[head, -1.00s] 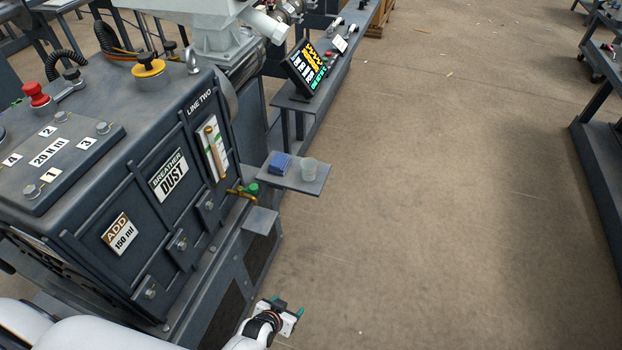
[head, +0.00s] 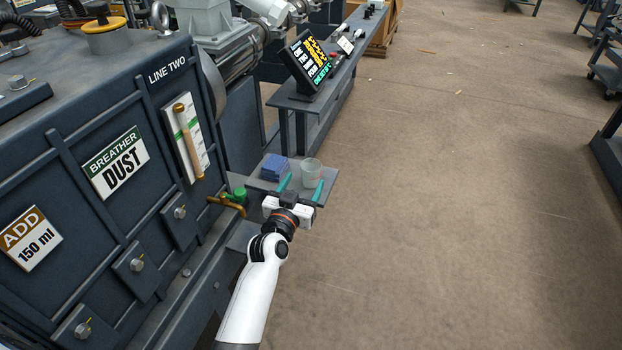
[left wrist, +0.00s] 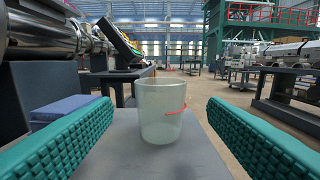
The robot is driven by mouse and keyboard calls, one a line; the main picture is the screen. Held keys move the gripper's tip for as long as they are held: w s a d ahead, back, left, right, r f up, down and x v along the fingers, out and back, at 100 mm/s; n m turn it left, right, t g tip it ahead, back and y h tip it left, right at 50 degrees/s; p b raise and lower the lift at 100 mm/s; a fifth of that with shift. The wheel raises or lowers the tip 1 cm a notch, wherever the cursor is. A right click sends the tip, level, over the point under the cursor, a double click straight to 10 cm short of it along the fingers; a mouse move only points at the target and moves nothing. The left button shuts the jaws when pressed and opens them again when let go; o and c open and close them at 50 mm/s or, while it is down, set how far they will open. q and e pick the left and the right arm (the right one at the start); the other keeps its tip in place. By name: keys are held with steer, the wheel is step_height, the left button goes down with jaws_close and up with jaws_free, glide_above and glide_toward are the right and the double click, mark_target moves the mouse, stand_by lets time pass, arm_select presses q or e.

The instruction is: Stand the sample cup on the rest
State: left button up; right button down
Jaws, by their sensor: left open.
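The sample cup (head: 311,172) is a translucent, pale beaker standing upright on a small grey shelf (head: 325,188) at the side of the machine. It also shows in the left wrist view (left wrist: 160,112), with a red mark on its side. My left gripper (head: 301,188) is open, its two teal fingers pointing at the cup. In the left wrist view the fingers lie to either side of the cup, nearer the camera and apart from it. The rest cannot be told for sure; a lower grey plate below the brass valve is mostly hidden by my left arm. My right gripper is not in view.
A brass valve with a green knob (head: 232,199) sticks out of the machine left of my gripper. A display panel (head: 308,62) stands behind.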

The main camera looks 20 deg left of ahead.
mark_target(314, 164)
arm_select(q)
steer(key=w+b, duration=0.1)
steer(key=w, duration=0.7)
steer(key=shift+w+d+f+b, duration=0.1)
steer(key=shift+d+b, duration=0.05)
steer(key=shift+b, duration=0.2)
steer(key=c, duration=1)
steer(key=shift+c, duration=0.2)
